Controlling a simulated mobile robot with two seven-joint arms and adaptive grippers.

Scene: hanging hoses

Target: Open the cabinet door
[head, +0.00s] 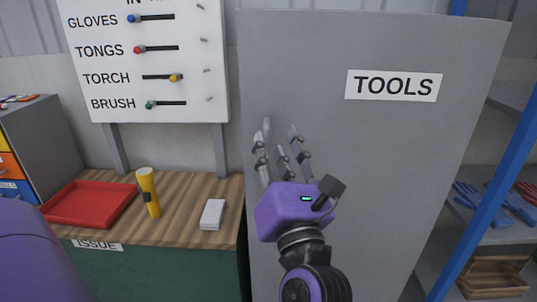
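The cabinet door (400,160) is a tall flat grey panel with a white TOOLS label (394,86) near its top right. It fills the middle of the head view, and no gap or inside shows. I see no handle; one could be hidden behind my gripper or below the frame.
Left of the cabinet, a wooden-topped counter (185,232) holds a red tray (90,204), a yellow torch (148,192) and a white block (212,214). A white sign board (150,60) stands behind. Right are a blue post (497,200), shelved gloves (510,204) and a wooden crate (493,276).

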